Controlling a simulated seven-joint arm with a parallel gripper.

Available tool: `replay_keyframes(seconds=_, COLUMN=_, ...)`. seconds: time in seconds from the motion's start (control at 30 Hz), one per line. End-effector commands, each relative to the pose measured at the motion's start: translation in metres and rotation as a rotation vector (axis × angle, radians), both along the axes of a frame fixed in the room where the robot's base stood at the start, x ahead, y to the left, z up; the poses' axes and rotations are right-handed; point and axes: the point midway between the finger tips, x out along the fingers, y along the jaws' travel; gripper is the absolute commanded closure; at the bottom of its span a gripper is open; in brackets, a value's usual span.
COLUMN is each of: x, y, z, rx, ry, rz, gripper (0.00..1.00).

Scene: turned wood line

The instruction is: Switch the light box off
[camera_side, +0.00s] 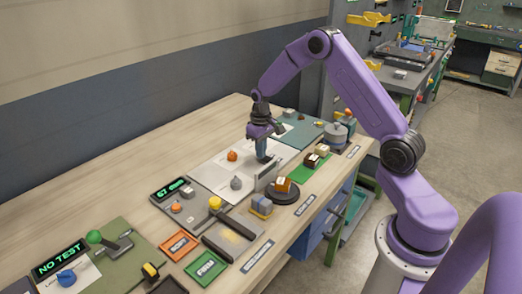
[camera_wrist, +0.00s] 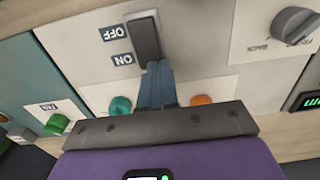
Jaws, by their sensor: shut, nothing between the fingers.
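The light box (camera_side: 207,172) is a pale panel at the middle of the bench. In the wrist view its face (camera_wrist: 197,58) carries a dark rocker switch (camera_wrist: 145,38), with an OFF label (camera_wrist: 115,33) and an ON label (camera_wrist: 123,59) beside it. My gripper (camera_wrist: 158,67) is shut and empty, its blue-grey fingertips at the rocker's end near ON. I cannot tell whether they touch it or which way it is tipped. In the side view my gripper (camera_side: 262,157) points down over the panel, and the rocker is largely hidden.
An orange knob (camera_wrist: 201,99) and a green knob (camera_wrist: 120,105) flank my fingers. A grey dial (camera_wrist: 296,24) sits to the right.

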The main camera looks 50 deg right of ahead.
Motion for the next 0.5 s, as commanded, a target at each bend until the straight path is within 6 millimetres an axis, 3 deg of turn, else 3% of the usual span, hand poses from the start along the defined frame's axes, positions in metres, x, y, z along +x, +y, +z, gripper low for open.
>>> replay_keyframes(seconds=0.5, x=0.0014, y=-0.0005, z=-0.0042, rx=0.0, ry=0.044, rz=0.0, gripper=1.0)
